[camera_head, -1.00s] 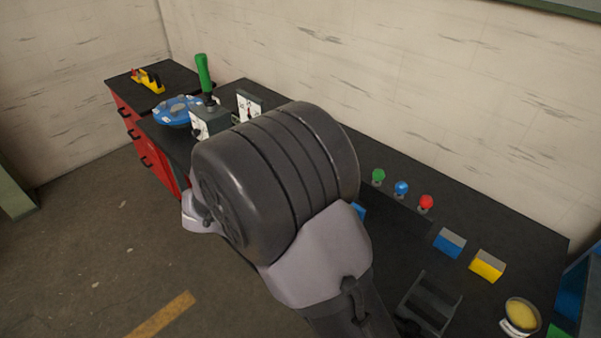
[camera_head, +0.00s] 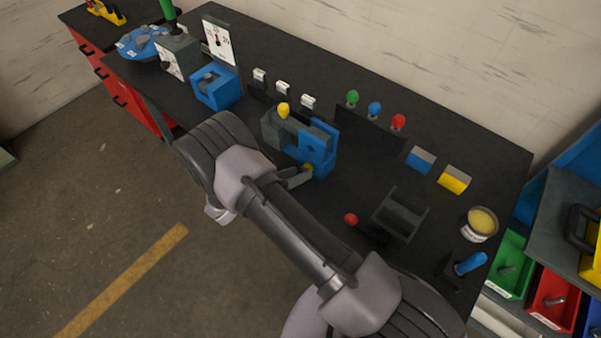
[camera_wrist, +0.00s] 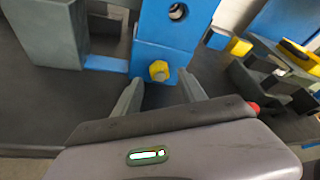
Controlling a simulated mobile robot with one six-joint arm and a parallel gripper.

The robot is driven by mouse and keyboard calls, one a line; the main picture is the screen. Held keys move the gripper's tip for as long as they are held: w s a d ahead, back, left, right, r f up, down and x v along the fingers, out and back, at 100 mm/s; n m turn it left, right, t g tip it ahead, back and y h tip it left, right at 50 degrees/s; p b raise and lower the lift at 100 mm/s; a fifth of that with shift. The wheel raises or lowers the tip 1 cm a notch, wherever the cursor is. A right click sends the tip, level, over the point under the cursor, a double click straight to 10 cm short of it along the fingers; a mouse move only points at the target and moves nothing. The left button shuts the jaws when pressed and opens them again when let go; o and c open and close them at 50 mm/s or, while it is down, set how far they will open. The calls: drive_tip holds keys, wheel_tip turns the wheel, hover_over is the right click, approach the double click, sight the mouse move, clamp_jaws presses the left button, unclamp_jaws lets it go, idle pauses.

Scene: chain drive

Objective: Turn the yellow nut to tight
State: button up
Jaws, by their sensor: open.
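The yellow nut (camera_wrist: 158,70) sits low on the front face of a blue block (camera_wrist: 172,30) in the wrist view. It also shows small in the head view (camera_head: 308,168), at the foot of the blue block, beside my gripper. My gripper (camera_wrist: 160,90) is open, with one finger on each side just short of the nut. The fingertips appear apart from the nut. In the head view my gripper (camera_head: 298,179) is partly hidden by my wrist. Whether the nut is tight cannot be told.
A grey body with a yellow knob (camera_head: 283,110) adjoins the blue block. A dark stand (camera_head: 401,215) and a red ball knob (camera_head: 351,219) are to the right. Green, blue and red knobs (camera_head: 374,109) stand behind. Dark bench top (camera_head: 350,185) is clear between.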

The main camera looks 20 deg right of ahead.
drive_tip(key=shift+x, duration=0.95)
clamp_jaws()
